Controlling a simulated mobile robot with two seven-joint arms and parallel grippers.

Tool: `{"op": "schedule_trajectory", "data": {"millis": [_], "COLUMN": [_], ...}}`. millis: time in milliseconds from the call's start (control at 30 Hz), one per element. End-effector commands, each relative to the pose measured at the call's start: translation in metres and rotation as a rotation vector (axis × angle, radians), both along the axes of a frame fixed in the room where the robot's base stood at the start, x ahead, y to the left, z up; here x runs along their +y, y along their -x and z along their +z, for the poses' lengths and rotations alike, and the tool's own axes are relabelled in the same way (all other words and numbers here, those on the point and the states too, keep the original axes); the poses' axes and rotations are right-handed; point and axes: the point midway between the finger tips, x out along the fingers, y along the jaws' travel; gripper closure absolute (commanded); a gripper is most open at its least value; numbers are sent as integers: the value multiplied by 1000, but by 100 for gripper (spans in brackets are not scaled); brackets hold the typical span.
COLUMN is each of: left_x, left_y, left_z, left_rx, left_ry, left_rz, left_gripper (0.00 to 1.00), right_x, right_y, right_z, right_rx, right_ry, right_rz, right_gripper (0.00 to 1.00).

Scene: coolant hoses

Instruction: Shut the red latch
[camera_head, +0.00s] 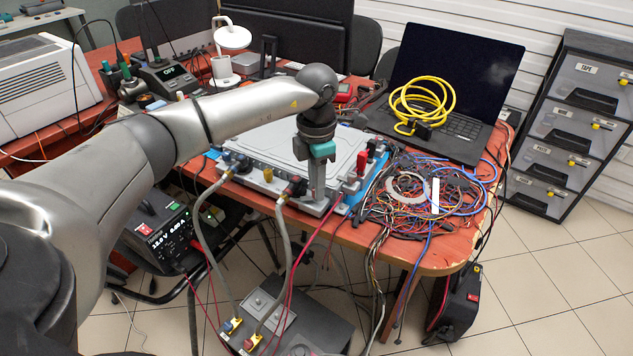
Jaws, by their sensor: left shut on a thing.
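A grey cold plate unit (262,143) lies on the red-brown table, with hose couplings along its front edge. I cannot tell the latch's angle. A red upright part (361,163) stands at the unit's right side. My right gripper is out of view.
Tangled wires (420,195) cover the table right of the unit. A laptop (455,90) with a coiled yellow cable (422,103) stands behind them. A grey box (285,318) with hose ports is on the floor below. Black drawers (575,120) stand far right.

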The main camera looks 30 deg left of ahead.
Motion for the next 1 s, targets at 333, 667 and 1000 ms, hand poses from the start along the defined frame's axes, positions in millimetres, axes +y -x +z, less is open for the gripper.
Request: {"op": "schedule_trajectory", "data": {"millis": [333,667,1000], "left_x": [0,0,2], "left_y": [-1,-1,-1], "left_z": [1,1,2], "left_rx": [-4,-4,-5], "left_ry": [1,0,-4], "left_rz": [-4,-3,0], "left_gripper": [100,45,45], "right_x": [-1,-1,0], "right_y": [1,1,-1], "right_z": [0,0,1], "right_rx": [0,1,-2], "right_ry": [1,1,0], "right_rz": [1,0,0], "right_gripper": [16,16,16]}}
